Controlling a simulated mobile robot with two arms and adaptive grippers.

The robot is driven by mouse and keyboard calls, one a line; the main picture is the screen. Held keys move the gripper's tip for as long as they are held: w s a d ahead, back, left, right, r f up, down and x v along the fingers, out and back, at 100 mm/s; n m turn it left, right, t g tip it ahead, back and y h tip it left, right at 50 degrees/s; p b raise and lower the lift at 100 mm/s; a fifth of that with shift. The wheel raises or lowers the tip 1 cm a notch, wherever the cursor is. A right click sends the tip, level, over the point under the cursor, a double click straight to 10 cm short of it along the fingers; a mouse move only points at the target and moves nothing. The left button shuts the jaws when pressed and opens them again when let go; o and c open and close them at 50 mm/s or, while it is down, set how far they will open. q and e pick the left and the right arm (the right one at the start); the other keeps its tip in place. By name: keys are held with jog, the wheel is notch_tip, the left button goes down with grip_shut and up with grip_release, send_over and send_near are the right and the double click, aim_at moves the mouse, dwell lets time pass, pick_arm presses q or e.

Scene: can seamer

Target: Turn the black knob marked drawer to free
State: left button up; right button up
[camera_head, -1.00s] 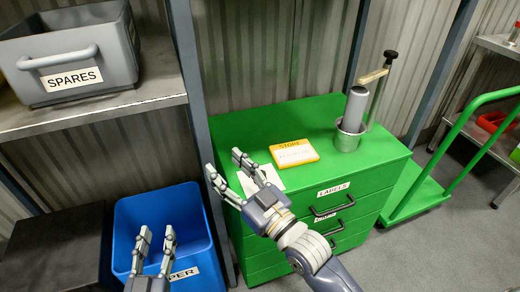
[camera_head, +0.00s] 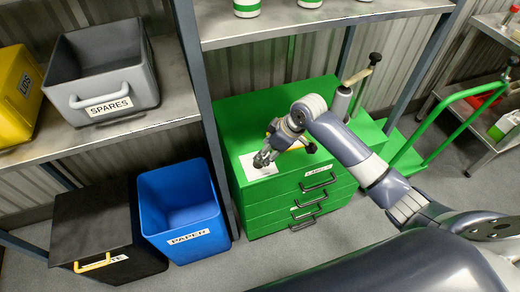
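The green drawer cabinet (camera_head: 240,115) stands at the centre, with several black-handled drawers in its front. A white plate (camera_head: 252,173) lies on its top near the front left corner. My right gripper (camera_head: 262,160) is over this plate, fingers pointing down and left. Its fingers are small and overlapping, so I cannot tell whether they are open, shut or touching anything. No knob marked drawer can be made out; the gripper covers part of the plate. My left gripper is out of view.
The can seamer (camera_head: 342,103) with a black-knobbed lever stands at the cabinet's back right. The yellow block (camera_head: 299,144) is mostly behind my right arm. A blue paper bin (camera_head: 180,205) and a black bin (camera_head: 105,225) stand left. A grey spares bin (camera_head: 105,70) sits on the shelf.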

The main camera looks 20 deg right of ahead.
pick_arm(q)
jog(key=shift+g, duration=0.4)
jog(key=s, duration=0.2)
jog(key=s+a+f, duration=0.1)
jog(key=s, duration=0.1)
pick_arm(e)
jog(key=shift+g, duration=0.3)
jog(key=x, duration=0.3)
jog(key=d+x, duration=0.1)
jog(key=x, duration=0.2)
jog(key=w+x, duration=0.1)
jog(key=x, duration=0.2)
jog(key=shift+w+d+f, duration=0.1)
jog(key=shift+w+f, duration=0.05)
jog(key=shift+f, duration=0.05)
jog(key=shift+c, duration=0.5)
jog(key=c, duration=0.9)
